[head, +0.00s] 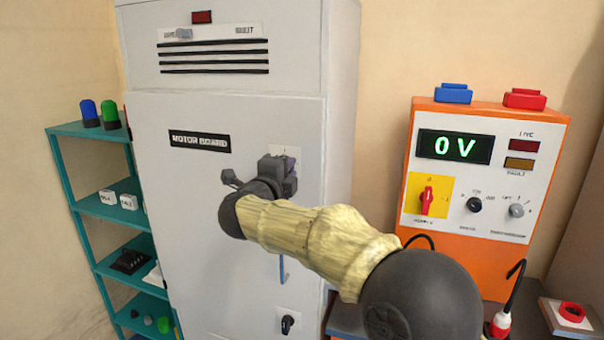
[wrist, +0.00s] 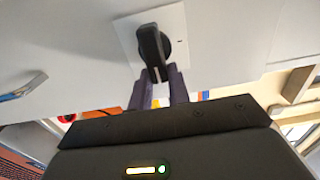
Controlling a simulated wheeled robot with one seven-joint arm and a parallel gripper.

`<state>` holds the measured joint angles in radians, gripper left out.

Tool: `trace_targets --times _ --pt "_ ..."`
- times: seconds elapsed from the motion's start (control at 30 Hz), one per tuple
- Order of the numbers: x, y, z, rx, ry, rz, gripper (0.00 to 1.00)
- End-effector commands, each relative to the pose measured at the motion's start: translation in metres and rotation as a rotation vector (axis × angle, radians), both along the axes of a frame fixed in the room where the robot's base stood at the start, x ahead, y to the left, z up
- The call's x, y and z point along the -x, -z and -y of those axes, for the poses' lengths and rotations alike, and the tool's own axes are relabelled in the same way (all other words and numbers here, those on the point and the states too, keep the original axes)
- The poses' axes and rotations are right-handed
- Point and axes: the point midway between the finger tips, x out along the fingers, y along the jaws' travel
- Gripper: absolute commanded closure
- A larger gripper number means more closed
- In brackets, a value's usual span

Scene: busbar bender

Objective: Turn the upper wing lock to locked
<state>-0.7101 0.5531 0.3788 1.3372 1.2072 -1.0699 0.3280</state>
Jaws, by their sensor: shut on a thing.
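The upper wing lock (wrist: 152,42) is a black knob with a raised wing on a pale square plate (wrist: 178,30) on the grey cabinet door. In the wrist view its wing runs nearly up and down the picture, slightly tilted. My gripper (wrist: 160,84) is shut on the near end of the wing, one finger on each side. In the head view my gripper (head: 280,172) is against the door and hides the lock; only part of the plate (head: 286,151) shows above it.
The grey cabinet (head: 215,230) has a lower black wing lock (head: 288,323) and a blue door handle (head: 283,270) below my gripper. An orange power unit (head: 475,255) reading 0 V stands at right. A teal shelf (head: 95,200) stands at left.

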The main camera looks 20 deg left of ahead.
Motion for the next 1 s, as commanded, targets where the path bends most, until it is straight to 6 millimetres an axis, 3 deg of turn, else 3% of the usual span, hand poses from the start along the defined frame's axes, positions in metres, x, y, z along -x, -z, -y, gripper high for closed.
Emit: trace_targets --times 0.43,0.47,0.57,1.0 --pt "0.0025 0.0019 -0.0033 -0.012 -0.005 -0.005 1.0" --pt "0.0025 0.002 -0.0033 -0.012 -0.005 -0.005 0.8" --pt "0.0018 0.0019 -0.0029 -0.011 -0.004 -0.003 0.6" --pt "0.0105 0.0013 -0.0028 -0.011 -0.006 -0.001 0.6"
